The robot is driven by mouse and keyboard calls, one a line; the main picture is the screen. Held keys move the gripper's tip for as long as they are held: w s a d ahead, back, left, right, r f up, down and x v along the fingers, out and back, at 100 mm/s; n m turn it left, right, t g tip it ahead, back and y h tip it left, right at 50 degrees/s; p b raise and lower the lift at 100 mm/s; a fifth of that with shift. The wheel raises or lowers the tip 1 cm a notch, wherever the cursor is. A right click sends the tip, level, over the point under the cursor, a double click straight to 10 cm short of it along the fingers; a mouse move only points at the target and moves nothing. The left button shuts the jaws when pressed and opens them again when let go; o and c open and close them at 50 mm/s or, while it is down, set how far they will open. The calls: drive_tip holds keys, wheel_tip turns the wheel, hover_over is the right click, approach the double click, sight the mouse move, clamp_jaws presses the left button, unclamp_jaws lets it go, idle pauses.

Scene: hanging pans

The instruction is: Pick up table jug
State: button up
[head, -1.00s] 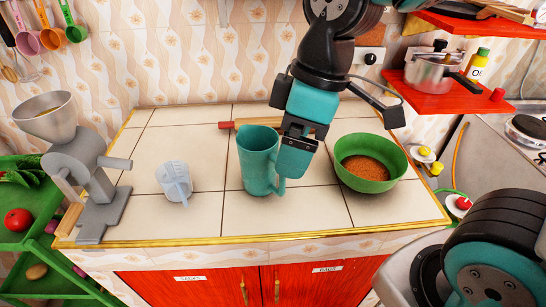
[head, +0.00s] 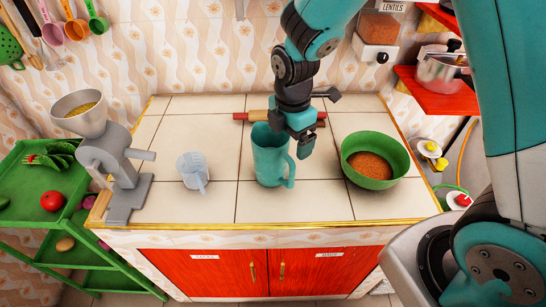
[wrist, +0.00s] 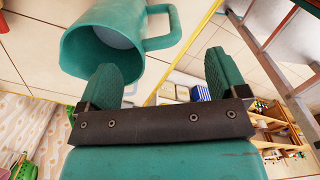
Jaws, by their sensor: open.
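The teal jug (head: 268,158) stands upright on the tiled counter, near the middle, with its handle on the right side. My gripper (head: 301,146) is beside the jug's upper right, close to the rim and above the handle. In the wrist view, the jug (wrist: 98,40) fills the upper left, with its open mouth showing and its handle (wrist: 172,28) reaching right. My gripper's fingers (wrist: 160,70) are spread apart with nothing held between them. The left finger overlaps the jug in the picture; I cannot tell if they touch.
A green bowl of brown grains (head: 374,160) stands close on the jug's right. A small clear measuring cup (head: 193,171) is to the left, with a grey grinder (head: 112,158) beyond it. A rolling pin (head: 254,116) lies behind. The counter's front (head: 290,207) is clear.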

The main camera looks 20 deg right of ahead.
sight(288, 156)
drive_tip(key=shift+a+f+p, duration=0.2)
drive_tip(key=shift+f+p, duration=1.1)
drive_tip(key=shift+f, duration=2.5)
drive_tip(key=c, duration=1.3)
drive_tip(key=shift+c, duration=1)
drive_tip(key=shift+r, duration=0.15)
